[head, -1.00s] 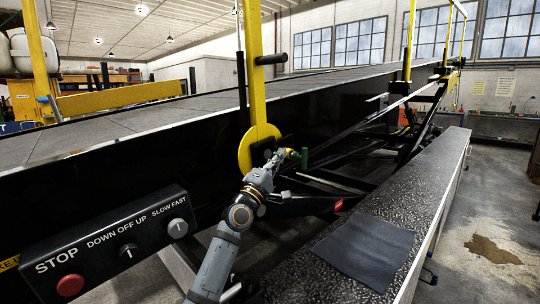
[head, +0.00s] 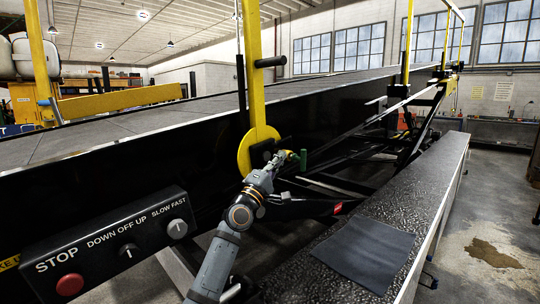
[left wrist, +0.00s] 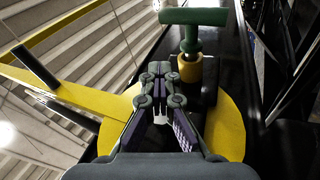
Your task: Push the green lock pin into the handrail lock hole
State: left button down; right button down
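The green lock pin (head: 303,158) has a T-shaped handle, seen clearly in the left wrist view (left wrist: 194,18). Its short green shaft runs into a yellow collar (left wrist: 190,68) beside the round yellow plate (left wrist: 228,125) at the foot of the handrail post (head: 254,80). The lock hole itself is hidden. My left gripper (head: 282,156) is by the plate, just left of the pin. In the left wrist view its fingertips (left wrist: 160,72) are together with nothing seen between them, beside the collar. I cannot tell whether they touch it. My right gripper is not in view.
A black control box (head: 110,245) with a red stop button and knobs is at the lower left. The black belt side (head: 150,155) runs behind my arm. A long speckled ledge (head: 415,190) with a dark mat (head: 366,253) lies to the right. A black peg (head: 270,62) sticks out from the post.

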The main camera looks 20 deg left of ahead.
pick_arm(q)
jog(key=shift+w+a+r, duration=0.1)
jog(key=shift+a+r, duration=0.05)
jog(key=shift+r, duration=0.25)
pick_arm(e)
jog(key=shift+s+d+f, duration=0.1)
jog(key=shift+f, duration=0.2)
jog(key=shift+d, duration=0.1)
pick_arm(q)
jog(key=shift+w, duration=0.1)
jog(key=shift+f, duration=0.1)
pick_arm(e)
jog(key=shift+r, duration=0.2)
pick_arm(q)
jog(key=shift+a+f, duration=0.1)
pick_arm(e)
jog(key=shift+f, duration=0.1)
